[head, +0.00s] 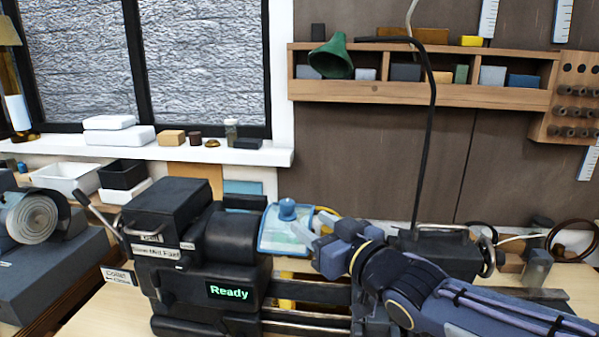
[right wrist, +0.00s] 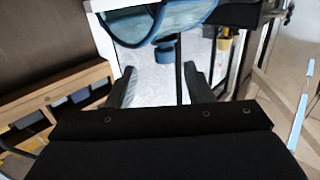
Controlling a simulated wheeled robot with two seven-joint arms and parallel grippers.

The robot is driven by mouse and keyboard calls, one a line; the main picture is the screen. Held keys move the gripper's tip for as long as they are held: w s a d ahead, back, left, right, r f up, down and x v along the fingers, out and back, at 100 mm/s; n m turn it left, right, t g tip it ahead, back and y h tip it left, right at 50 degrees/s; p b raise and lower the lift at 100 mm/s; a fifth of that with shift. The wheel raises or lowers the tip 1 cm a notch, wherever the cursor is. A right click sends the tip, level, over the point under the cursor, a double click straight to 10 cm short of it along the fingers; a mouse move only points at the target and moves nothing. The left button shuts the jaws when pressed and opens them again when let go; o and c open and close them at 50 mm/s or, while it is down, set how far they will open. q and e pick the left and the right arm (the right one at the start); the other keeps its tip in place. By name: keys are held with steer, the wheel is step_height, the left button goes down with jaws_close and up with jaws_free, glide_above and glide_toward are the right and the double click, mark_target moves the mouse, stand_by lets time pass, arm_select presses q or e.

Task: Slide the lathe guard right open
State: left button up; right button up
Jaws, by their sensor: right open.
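The lathe guard (head: 285,236) is a clear, blue-tinted curved cover over the middle of the dark lathe (head: 190,262), just right of the headstock. A blue knob (head: 287,208) sticks up from its top. My right gripper (head: 309,231) is open beside the guard's right side, close to the knob. In the right wrist view the guard (right wrist: 180,18) is at the top. The knob (right wrist: 165,52) points down toward the gap between my open fingers (right wrist: 158,78). Nothing is between the fingers, and I see no contact with the knob. My left gripper is out of view.
The headstock shows a green "Ready" display (head: 228,291). A lever (head: 97,212) stands at its left. The tailstock (head: 440,250) with a handwheel is behind my right arm. A wooden shelf (head: 420,91) with a green funnel (head: 332,57) hangs on the wall.

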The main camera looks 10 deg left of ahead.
mark_target(291, 208)
steer(key=shift+w+a+r, duration=0.3)
steer(key=shift+w+a, duration=0.05)
steer(key=shift+a, duration=0.2)
steer(key=shift+w+a+y, duration=0.25)
steer(key=shift+a+y, duration=0.05)
steer(key=p+x, duration=0.2)
steer(key=x, duration=0.4)
steer(key=shift+w+a, duration=0.15)
steer(key=shift+a, duration=0.05)
jaws_close()
